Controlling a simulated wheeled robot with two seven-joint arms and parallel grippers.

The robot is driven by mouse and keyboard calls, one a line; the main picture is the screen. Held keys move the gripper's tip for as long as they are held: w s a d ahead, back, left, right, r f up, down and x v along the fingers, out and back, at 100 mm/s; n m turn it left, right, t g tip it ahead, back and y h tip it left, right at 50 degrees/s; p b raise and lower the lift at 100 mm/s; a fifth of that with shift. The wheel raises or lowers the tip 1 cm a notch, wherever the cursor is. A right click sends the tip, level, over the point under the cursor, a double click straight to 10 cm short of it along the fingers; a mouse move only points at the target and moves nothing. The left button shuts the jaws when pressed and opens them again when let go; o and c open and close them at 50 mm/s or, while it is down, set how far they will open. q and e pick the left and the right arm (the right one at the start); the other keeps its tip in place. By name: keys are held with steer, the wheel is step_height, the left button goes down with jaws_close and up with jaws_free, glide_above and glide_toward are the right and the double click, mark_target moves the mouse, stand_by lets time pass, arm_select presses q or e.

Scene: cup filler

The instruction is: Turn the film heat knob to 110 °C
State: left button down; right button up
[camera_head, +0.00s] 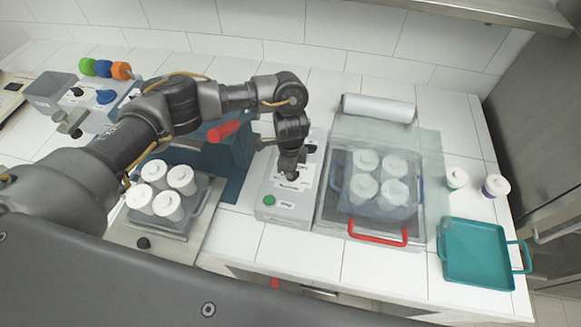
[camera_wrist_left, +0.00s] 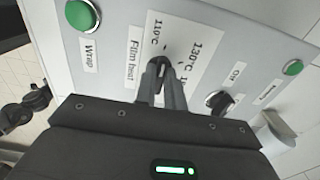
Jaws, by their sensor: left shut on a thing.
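The film heat knob (camera_wrist_left: 157,68) is a small black knob on the grey control box, beside the "Film heat" label (camera_wrist_left: 132,60) and a white scale card marked 110 °C and 130 °C (camera_wrist_left: 185,55). My left gripper (camera_wrist_left: 163,82) is shut on this knob, with its fingers on either side. In the head view my left gripper (camera_head: 291,173) reaches down onto the control box (camera_head: 286,208) and hides the knob. The fingers cover much of the knob, so I cannot tell its exact setting. My right gripper is in neither view.
A second black knob (camera_wrist_left: 218,101) and green buttons (camera_wrist_left: 81,14) are on the same panel. Right of the box stands a clear-lidded wrapper with a red handle (camera_head: 378,236) and white cups (camera_head: 364,187). A teal tray (camera_head: 474,281) lies at the right.

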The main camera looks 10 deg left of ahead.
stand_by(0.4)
arm_select(q)
steer(key=c, duration=1.5)
jaws_free()
step_height(320, 180, up, 11)
steer(key=shift+f+b, duration=0.1)
steer(key=shift+b, duration=0.85)
steer(key=shift+d, duration=0.1)
